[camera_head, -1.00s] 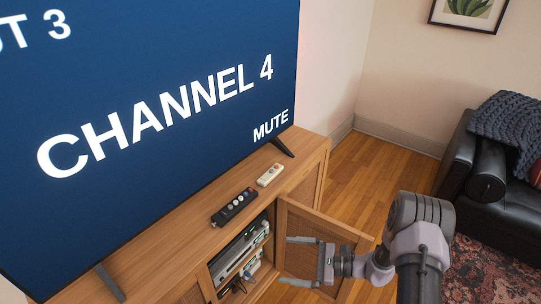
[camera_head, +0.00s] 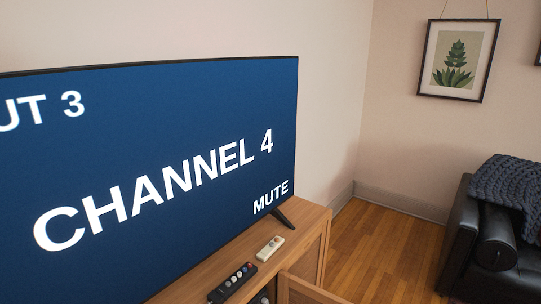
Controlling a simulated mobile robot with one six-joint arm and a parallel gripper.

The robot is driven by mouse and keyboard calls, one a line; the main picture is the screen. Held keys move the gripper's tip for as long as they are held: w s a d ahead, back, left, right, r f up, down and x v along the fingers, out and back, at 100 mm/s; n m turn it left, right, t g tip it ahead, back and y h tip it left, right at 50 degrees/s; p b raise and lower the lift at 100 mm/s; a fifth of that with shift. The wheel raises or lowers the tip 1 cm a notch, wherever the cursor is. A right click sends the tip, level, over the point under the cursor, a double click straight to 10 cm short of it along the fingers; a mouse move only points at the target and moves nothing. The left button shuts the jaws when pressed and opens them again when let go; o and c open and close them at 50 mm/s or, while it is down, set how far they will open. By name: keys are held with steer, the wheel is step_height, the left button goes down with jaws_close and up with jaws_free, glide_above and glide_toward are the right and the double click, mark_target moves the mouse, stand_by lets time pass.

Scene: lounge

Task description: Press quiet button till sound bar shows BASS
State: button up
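A black remote (camera_head: 233,282) with several coloured buttons lies on the wooden TV cabinet (camera_head: 312,221). A cream remote (camera_head: 270,248) with a few buttons lies behind it, nearer the cabinet's right end. I cannot tell which button is the quiet button. The TV (camera_head: 170,165) shows CHANNEL 4, MUTE and part of another line ending in "UT 3". No sound bar and no BASS text can be made out. My gripper is outside this view.
The cabinet's open door (camera_head: 306,290) shows at the bottom edge. A black leather sofa (camera_head: 490,245) with a dark knitted throw (camera_head: 508,190) stands at the right. Wooden floor (camera_head: 380,250) lies clear between cabinet and sofa. A framed plant picture (camera_head: 459,60) hangs behind.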

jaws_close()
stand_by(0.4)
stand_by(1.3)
